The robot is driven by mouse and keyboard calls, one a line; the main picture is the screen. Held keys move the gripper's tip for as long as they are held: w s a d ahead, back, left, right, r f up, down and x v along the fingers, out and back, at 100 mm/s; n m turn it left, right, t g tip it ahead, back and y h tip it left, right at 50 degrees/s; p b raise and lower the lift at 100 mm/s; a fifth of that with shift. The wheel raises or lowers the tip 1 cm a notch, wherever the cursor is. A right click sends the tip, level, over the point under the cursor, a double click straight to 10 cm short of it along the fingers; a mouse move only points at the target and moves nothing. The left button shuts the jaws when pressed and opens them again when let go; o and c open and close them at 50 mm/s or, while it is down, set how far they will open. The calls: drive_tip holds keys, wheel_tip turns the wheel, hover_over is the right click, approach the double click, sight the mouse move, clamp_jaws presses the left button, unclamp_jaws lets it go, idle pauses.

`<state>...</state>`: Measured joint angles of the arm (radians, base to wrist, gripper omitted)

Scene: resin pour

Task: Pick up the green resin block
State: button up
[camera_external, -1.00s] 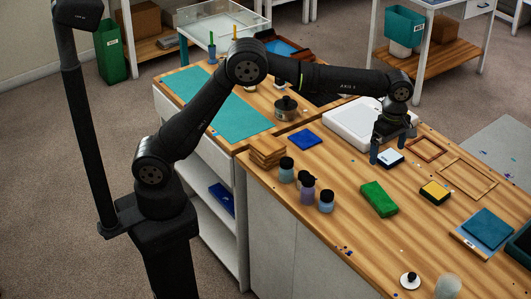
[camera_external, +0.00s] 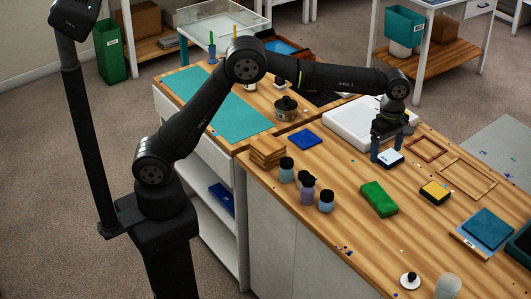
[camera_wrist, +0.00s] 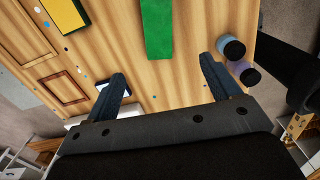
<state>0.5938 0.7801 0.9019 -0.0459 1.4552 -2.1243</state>
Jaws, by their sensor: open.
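The green resin block (camera_external: 379,199) lies flat on the wooden bench top, in front of and left of the yellow block. In the wrist view the green block (camera_wrist: 158,29) shows at the top centre, beyond my fingertips and partly cut off by the picture edge. My gripper (camera_external: 391,159) is open and empty, pointing down at the back of the bench, above or beside a small white-topped blue block (camera_external: 390,158). Its two blue fingers (camera_wrist: 163,80) stand wide apart in the wrist view. The gripper is apart from the green block.
Several lidded jars (camera_external: 307,190) stand left of the green block. A yellow block (camera_external: 435,191) and empty wooden frames (camera_external: 468,179) lie to its right. A white tray (camera_external: 345,124) is behind my gripper. Bare wood surrounds the green block's front.

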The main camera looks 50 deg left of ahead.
drive_tip(key=w+a+m+h, duration=0.1)
drive_tip(key=a+m+h, duration=0.15)
drive_tip(key=a, duration=0.25)
drive_tip(key=h, duration=0.1)
hover_over(380, 196)
drive_tip(key=a, duration=0.2)
drive_tip(key=shift+g, duration=0.4)
drive_tip(key=f, duration=1.2)
drive_tip(key=shift+w+a+f, duration=0.1)
drive_tip(key=shift+w+a, duration=0.05)
drive_tip(key=shift+w, duration=0.05)
drive_tip(key=shift+x, duration=2.6)
drive_tip(key=shift+a, duration=0.1)
drive_tip(key=c, duration=1.2)
drive_tip(key=shift+w, duration=0.1)
